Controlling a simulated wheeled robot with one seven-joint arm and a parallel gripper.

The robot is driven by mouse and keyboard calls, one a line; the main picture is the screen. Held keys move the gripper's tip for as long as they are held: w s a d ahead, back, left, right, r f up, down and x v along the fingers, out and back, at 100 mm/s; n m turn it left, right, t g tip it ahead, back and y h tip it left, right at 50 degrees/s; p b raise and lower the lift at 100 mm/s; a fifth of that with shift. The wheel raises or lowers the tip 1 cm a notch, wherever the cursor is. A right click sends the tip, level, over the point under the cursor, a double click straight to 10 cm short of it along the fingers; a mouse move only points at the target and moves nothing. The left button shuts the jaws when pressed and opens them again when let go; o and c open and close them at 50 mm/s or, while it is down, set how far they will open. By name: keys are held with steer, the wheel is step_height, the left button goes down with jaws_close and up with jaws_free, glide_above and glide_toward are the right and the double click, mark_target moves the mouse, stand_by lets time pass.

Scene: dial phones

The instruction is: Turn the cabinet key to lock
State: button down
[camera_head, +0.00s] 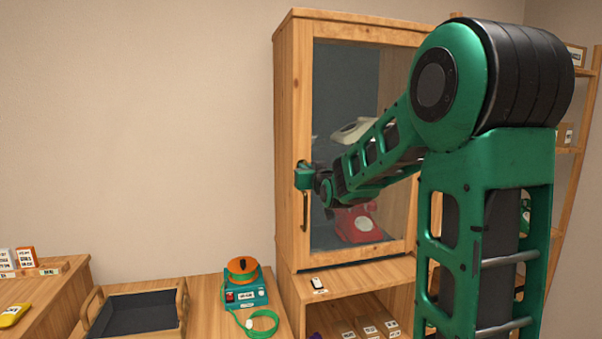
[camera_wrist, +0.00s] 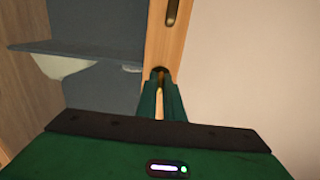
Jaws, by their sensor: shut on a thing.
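The wooden cabinet (camera_head: 290,130) stands at the centre, its glass-fronted door looking closed. My gripper (camera_head: 303,176) is at the left stile of the door, just above the dark vertical handle (camera_head: 305,212). In the wrist view my gripper's two green fingers (camera_wrist: 160,92) point at the wooden stile (camera_wrist: 160,45) and are shut on the key (camera_wrist: 159,78). Only a small part of the key shows between the fingertips. Its turn angle cannot be told. The handle also shows at the top of the wrist view (camera_wrist: 171,12).
Behind the glass are a cream phone (camera_head: 350,130) and a red phone (camera_head: 357,225). A teal device with an orange top (camera_head: 243,283) and a dark-lined tray (camera_head: 135,312) sit on the lower counter. A small tag (camera_head: 317,284) lies below the door. The wall side is clear.

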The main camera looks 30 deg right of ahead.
steer(key=shift+a, duration=0.2)
steer(key=c, duration=1.9)
jaws_free()
steer(key=shift+d, duration=0.1)
steer(key=shift+s, duration=0.1)
steer(key=v, duration=1)
steer(key=shift+s, duration=0.2)
